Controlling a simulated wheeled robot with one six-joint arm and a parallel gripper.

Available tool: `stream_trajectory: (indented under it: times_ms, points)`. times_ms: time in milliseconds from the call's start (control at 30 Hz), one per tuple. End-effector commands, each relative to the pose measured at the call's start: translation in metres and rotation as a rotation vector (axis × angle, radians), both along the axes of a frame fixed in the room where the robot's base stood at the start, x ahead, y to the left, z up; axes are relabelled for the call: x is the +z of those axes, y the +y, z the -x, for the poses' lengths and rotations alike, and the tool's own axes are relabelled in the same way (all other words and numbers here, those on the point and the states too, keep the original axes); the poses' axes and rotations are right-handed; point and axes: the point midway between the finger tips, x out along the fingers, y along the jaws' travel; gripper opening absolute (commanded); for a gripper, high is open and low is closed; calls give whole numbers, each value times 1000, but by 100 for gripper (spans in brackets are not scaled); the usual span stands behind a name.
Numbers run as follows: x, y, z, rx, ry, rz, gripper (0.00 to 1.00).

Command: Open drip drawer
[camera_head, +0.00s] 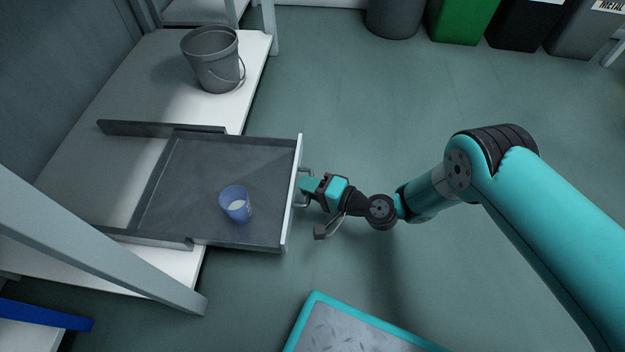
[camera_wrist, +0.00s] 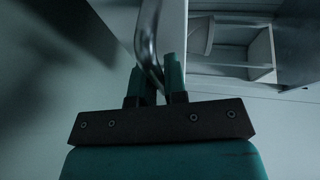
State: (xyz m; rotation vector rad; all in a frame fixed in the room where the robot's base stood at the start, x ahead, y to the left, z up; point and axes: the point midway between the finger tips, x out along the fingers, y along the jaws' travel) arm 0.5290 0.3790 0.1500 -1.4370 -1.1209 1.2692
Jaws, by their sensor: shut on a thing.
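The drip drawer (camera_head: 190,190) is a dark grey tray with a white front panel (camera_head: 293,190), pulled well out from its housing on a white shelf. A blue cup (camera_head: 235,204) stands inside it near the front. The drawer's metal handle (camera_head: 303,186) is on the outer face of the front panel. My gripper (camera_head: 309,188) is at the handle from the right, shut on it. In the wrist view the curved metal handle (camera_wrist: 148,40) passes between the two fingers (camera_wrist: 160,78).
A grey bucket (camera_head: 213,58) stands on the white shelf (camera_head: 110,75) behind the drawer. A pale post (camera_head: 100,245) crosses at the lower left. Several bins (camera_head: 462,20) line the back. The floor (camera_head: 340,90) right of the drawer is clear.

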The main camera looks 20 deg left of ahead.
Motion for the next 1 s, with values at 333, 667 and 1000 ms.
stream_trajectory:
  times_ms: [333,667,1000]
  points:
    - [0,1,1,11,-4,-1,0]
    - [0,0,1,10,-3,-1,22]
    - [1,-2,1,8,-1,0,22]
